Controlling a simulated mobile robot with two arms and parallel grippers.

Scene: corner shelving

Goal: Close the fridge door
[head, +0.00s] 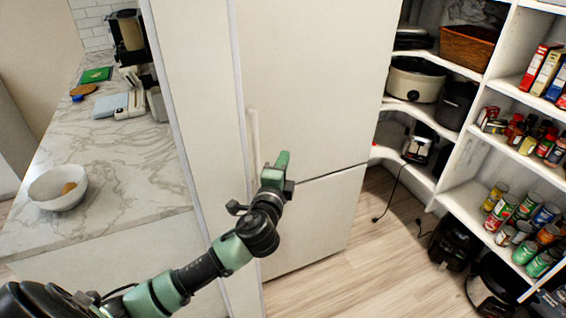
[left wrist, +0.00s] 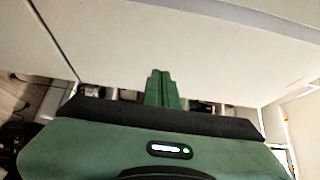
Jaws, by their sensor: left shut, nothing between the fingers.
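The tall white fridge stands in the middle of the head view, with its upper door (head: 315,85) above a dark seam and its lower door (head: 318,222) below. A long vertical handle (head: 254,140) runs along the left part of the front. The upper door looks shut or nearly so; I cannot tell whether a small gap remains. My left gripper (head: 282,160) is shut and empty, in front of the door just right of the handle. In the left wrist view its green fingers (left wrist: 162,88) are together beside a broad white panel (left wrist: 180,40). I cannot tell whether they touch it. My right gripper is not in view.
A marble counter (head: 125,165) with a white bowl (head: 58,188) and a coffee machine (head: 130,38) lies left. Corner shelves (head: 465,165) with cans, boxes and appliances stand right. The wooden floor (head: 375,262) is clear in front of the fridge.

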